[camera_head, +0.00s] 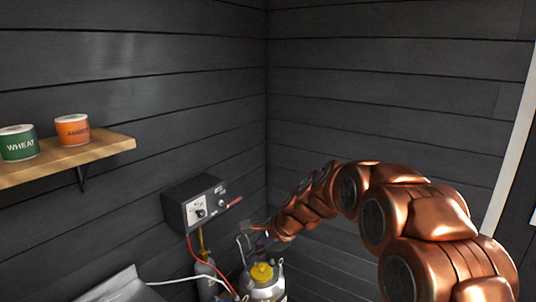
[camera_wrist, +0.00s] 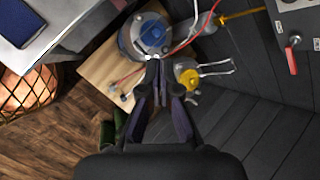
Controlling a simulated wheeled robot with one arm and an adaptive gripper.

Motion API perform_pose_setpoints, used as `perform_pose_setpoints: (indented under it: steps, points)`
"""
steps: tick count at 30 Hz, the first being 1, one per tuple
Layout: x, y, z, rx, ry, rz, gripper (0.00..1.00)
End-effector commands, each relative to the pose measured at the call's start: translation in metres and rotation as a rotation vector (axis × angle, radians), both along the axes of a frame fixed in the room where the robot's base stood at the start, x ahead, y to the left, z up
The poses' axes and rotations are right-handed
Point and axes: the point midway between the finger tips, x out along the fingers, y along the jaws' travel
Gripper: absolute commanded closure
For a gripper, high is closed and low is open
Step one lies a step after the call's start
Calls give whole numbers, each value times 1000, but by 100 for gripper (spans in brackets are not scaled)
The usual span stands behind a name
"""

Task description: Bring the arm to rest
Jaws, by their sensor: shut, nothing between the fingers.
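My arm is copper-coloured and reaches from the lower right toward the middle of the head view, bent over and extended toward the back corner. My gripper (camera_wrist: 163,82) shows in the wrist view with its dark fingers shut and nothing between them. It is above a wooden board (camera_wrist: 103,72) and close, in the picture, to a metal vessel with a blue top (camera_wrist: 152,34) and a yellow-topped fitting (camera_wrist: 188,78). I cannot tell whether it touches either. In the head view the arm's far end is small and hard to make out.
A dark control box (camera_head: 198,203) with a dial hangs on the left wall. Below stand a yellow-capped metal vessel (camera_head: 263,285), a gas cylinder and loose hoses. A wooden shelf (camera_head: 65,158) holds a green WHEAT can (camera_head: 19,146) and an orange can (camera_head: 72,131).

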Motion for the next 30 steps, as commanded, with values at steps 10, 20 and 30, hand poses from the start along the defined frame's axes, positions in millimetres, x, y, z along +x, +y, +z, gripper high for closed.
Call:
perform_pose_setpoints:
  steps: [10, 20, 30]
  points:
    - [-109, -54, 13, -194, -72, 331, 100]
    - [-215, -111, 12, -357, -98, 645, 100]
    - [-327, -172, 0, -490, -71, 963, 100]
